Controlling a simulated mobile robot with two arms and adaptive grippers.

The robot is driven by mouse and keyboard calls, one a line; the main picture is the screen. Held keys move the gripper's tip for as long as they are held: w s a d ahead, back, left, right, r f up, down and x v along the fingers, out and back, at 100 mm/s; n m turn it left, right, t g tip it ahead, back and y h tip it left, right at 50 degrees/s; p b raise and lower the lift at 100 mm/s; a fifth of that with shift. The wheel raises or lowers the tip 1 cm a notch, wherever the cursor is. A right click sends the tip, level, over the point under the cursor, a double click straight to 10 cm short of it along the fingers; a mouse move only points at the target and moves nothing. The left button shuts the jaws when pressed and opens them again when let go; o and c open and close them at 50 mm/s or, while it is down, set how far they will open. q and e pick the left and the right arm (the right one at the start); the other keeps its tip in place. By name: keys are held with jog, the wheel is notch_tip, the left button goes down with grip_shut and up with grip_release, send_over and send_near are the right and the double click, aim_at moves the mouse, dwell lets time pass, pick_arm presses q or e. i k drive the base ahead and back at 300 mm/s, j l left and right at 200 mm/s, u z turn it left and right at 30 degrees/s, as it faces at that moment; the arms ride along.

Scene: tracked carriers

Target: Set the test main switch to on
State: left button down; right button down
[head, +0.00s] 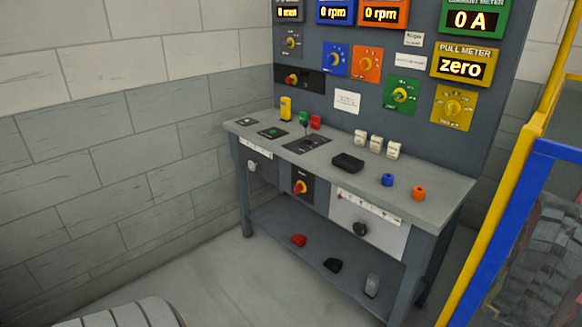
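A grey test bench (420,202) with an upright instrument panel (300,118) stands against the block wall. Two rotary switches with red handles on yellow show. One switch (300,188) is on a dark plate on the bench front below the worktop. The other switch (291,79) is on a black strip low on the left of the panel. Their labels are too small to read, so I cannot tell which is the test main switch or its setting. Neither of my grippers is in view.
Displays such as the pull meter (460,67) are lit. A yellow post (497,217) and blue frame (511,225) stand at right, before a dark treaded thing (550,240). A pale ribbed object (120,314) lies bottom left. The floor (225,270) before the bench is clear.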

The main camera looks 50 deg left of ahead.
aim_at(298, 187)
jog(key=u, duration=1.5)
